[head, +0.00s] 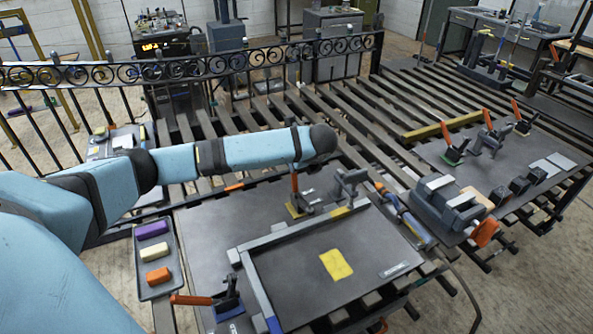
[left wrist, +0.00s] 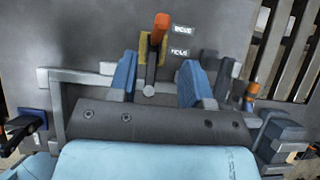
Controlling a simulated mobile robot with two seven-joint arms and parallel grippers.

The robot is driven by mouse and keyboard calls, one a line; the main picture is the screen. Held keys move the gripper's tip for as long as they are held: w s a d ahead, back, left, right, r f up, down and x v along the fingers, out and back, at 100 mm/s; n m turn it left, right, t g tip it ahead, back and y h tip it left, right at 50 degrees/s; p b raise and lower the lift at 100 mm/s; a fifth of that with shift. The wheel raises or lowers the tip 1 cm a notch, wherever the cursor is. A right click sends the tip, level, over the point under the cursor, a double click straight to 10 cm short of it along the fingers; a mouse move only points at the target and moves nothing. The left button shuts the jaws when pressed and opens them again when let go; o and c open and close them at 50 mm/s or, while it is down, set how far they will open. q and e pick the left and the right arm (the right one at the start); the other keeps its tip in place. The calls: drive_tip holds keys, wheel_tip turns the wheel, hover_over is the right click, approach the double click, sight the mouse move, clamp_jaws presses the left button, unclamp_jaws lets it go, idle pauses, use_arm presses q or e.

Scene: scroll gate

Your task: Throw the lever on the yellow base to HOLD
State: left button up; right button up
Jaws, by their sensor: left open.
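The lever has an orange handle (left wrist: 160,27) and a dark shaft, and rises from a yellow base (left wrist: 143,46). In the head view its orange handle (head: 294,184) stands roughly upright on the grey board, beneath my forearm, with the yellow base (head: 292,211) at its foot. Two small white labels lie right of the lever in the wrist view; the lower label (left wrist: 180,52) seems to read HOLD. The handle appears beside the upper label (left wrist: 183,29). My left gripper (left wrist: 158,62) is open, its blue fingers apart on either side of the lever in the picture. Contact is not visible.
A grey clamp (head: 349,184) stands close right of the lever. A yellow patch (head: 336,264) and another orange-handled clamp (head: 226,297) are nearer me. A tray (head: 142,268) with coloured blocks is at left. A second board with clamps lies right, beyond slats.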

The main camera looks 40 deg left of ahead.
use_arm(q)
drive_tip(key=v, duration=0.3)
drive_tip(key=shift+s+d+r, duration=0.1)
drive_tip(key=shift+d+r, duration=0.05)
drive_tip(key=shift+r, duration=0.2)
